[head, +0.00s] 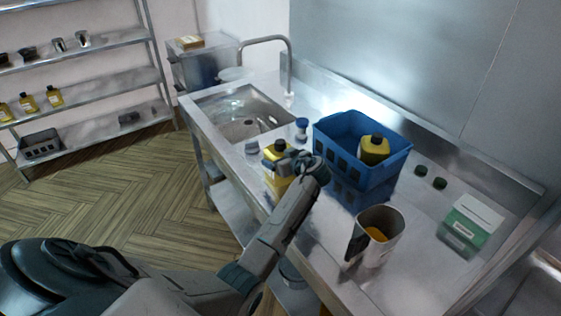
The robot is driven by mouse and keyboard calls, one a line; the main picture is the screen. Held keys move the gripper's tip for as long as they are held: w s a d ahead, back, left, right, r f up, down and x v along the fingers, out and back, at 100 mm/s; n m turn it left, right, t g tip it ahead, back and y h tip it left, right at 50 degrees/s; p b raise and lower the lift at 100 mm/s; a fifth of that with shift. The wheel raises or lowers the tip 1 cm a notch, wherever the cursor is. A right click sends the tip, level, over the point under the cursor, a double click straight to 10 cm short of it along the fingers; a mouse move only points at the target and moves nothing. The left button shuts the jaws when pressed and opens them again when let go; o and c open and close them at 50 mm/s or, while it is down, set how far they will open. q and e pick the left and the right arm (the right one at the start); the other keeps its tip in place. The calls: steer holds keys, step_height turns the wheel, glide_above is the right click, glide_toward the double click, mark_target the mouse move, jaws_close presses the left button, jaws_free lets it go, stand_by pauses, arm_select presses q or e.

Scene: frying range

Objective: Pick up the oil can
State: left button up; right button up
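A yellow oil can (275,181) with a dark cap stands upright near the front edge of the steel counter, between the sink and the blue basket. My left gripper (290,157) is at the can's upper right side and overlaps its top in the head view. The gripper's fingers are small and partly hidden by the wrist, so I cannot tell whether they are closed on the can. A second yellow can (375,149) with a dark cap is inside the blue basket (339,157). My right gripper is not in view.
A sink (238,112) with a tall faucet (289,66) is at the left. A metal jug (381,243) with yellow contents, a green-and-white box (470,223) and two dark caps (430,177) are at the right. Shelves (85,88) hold more yellow bottles.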

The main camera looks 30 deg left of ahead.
mark_target(280, 149)
arm_select(q)
steer(key=shift+r+b, duration=0.5)
steer(key=shift+b, duration=0.05)
step_height(280, 149, up, 2)
steer(key=shift+r+b, duration=0.2)
steer(key=shift+b, duration=0.7)
steer(key=s+d+b, duration=0.2)
steer(key=s+d, duration=0.1)
steer(key=s, duration=0.4)
steer(key=s+d+r+b, duration=0.1)
steer(key=s+d+b, duration=0.1)
steer(key=s, duration=0.5)
steer(key=shift+b+v, duration=0.3)
steer(key=shift+v, duration=0.45)
steer(key=shift+s, duration=0.15)
